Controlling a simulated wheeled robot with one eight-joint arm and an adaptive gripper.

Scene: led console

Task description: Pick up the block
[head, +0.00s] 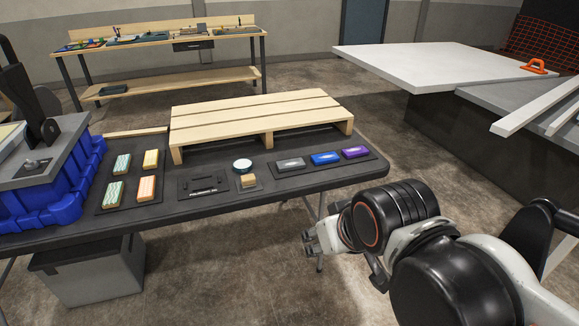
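A small tan block (248,181) sits on a dark pad on the grey table (190,209), just in front of a round white-topped item. Several other block-like pieces lie on the table, so which one is the block is not certain: a grey one (290,164), a blue one (325,158) and a purple one (355,152) in a row to the right. My gripper (310,243) is off the table's front edge, right of and nearer than the tan block. It is small and seen side-on, so whether it is open or shut is unclear. It touches none of these pieces.
A wooden pallet (255,112) stands behind the pieces. Patterned and yellow tiles (146,187) lie on a dark mat at left, beside a blue crate (60,190). A black tray (203,184) lies between. A grey bin (95,275) is below the table. A white board (440,65) is at right.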

